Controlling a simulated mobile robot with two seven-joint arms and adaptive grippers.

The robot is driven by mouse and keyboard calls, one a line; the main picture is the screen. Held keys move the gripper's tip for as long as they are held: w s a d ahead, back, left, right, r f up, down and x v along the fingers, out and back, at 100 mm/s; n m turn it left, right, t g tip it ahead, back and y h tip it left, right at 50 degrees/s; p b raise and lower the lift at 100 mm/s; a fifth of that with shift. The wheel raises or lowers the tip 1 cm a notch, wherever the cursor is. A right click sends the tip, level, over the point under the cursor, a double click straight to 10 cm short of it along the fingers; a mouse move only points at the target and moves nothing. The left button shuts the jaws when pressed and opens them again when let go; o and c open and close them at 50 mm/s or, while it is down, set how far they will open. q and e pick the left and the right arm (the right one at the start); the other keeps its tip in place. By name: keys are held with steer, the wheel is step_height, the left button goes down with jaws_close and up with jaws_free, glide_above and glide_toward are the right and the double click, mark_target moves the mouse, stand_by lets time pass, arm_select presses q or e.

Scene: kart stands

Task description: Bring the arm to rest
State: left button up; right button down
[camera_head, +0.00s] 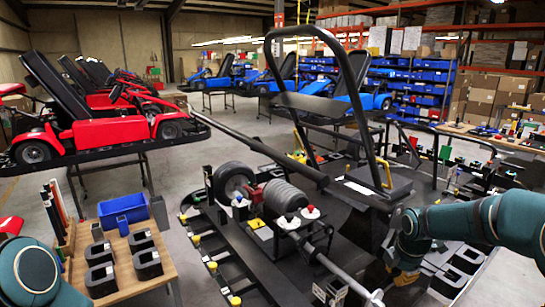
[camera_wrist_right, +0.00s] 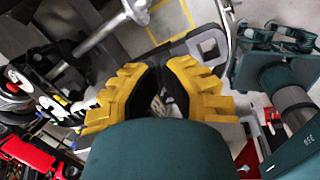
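My right arm (camera_head: 468,222) comes in from the right in the head view, bent at its teal and grey joints. Its yellow gripper (camera_head: 402,277) hangs low beside the black kart frame (camera_head: 350,240). In the right wrist view the yellow and black fingers (camera_wrist_right: 160,92) stand apart with a gap between them, and I see nothing held. Teal parts of my left arm (camera_head: 32,272) show at the lower left of the head view. My left gripper is outside the view.
A wooden table (camera_head: 165,268) at left holds a blue bin (camera_head: 123,208) and black blocks. A tall black bar frame (camera_head: 375,110) rises from the kart stand near my right arm. A red kart (camera_head: 90,130) stands at left. Grey floor (camera_head: 225,145) is open behind.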

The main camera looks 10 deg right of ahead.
steer(key=s+a+f+m+y, duration=0.2)
steer(key=s+a+f+m, duration=0.3)
steer(key=a+f, duration=0.45)
steer(key=s+a+f+m+y, duration=0.25)
steer(key=a+f+m, duration=0.45)
steer(key=a, duration=0.4)
steer(key=s+a+f+m, duration=0.3)
steer(key=s+a+m, duration=0.1)
steer(key=s+m, duration=0.15)
steer(key=s+a+f+m, duration=0.4)
steer(key=s, duration=0.3)
step_height(320, 180, down, 12)
steer(key=b, duration=1.1)
steer(key=shift+a+r+g+b, duration=0.15)
steer(key=shift+a+g+b, duration=0.05)
steer(key=shift+g+b, duration=0.1)
steer(key=shift+n, duration=0.35)
steer(key=shift+d, duration=0.1)
